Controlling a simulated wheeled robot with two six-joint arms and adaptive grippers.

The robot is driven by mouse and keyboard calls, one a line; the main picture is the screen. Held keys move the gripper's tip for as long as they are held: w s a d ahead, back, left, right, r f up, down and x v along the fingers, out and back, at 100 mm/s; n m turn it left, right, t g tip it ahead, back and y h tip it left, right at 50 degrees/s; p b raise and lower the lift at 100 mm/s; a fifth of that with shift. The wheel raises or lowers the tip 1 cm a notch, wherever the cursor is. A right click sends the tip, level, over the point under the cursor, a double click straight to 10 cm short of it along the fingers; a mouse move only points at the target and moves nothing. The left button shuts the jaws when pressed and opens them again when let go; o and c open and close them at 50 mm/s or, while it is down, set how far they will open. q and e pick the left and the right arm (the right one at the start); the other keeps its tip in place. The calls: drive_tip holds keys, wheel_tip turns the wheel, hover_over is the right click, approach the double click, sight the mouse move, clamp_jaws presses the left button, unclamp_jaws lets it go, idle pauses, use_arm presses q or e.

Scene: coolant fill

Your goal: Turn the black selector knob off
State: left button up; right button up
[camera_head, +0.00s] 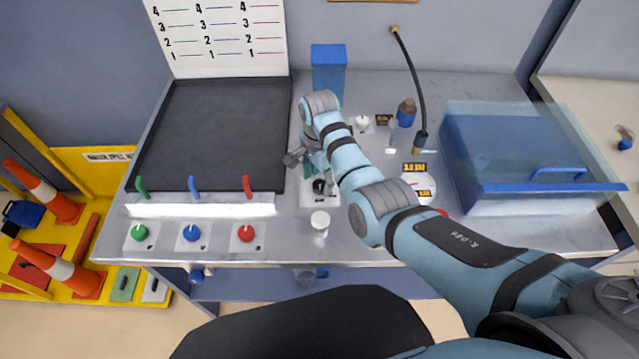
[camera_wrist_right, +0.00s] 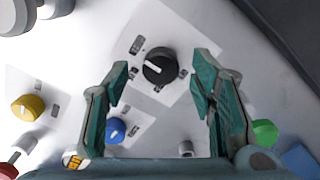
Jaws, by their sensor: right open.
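The black selector knob (camera_head: 319,186) sits on a white plate on the bench, partly beside my right gripper in the head view. In the right wrist view the black knob (camera_wrist_right: 159,66) has a white pointer mark on its left half, with small dark labels around it on the plate. My right gripper (camera_head: 305,162) is over the knob's plate. In the wrist view its teal-padded fingers (camera_wrist_right: 160,82) are open and spread to either side of the knob, not touching it. My left gripper is not in view.
Blue (camera_wrist_right: 116,130), yellow (camera_wrist_right: 27,108) and green (camera_wrist_right: 264,132) knobs lie around it in the wrist view. In the head view a white cylinder (camera_head: 320,222) stands just in front of the plate. A blue lidded bin (camera_head: 520,150) is at right.

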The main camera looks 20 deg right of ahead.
drive_tip(key=shift+w+f, duration=0.2)
drive_tip(key=shift+f, duration=0.65)
drive_tip(key=shift+d+f, duration=0.1)
drive_tip(key=shift+f, duration=0.1)
drive_tip(key=shift+s+r, duration=0.15)
drive_tip(key=shift+s, duration=0.05)
drive_tip(key=shift+c, duration=0.7)
drive_tip(key=c, duration=1)
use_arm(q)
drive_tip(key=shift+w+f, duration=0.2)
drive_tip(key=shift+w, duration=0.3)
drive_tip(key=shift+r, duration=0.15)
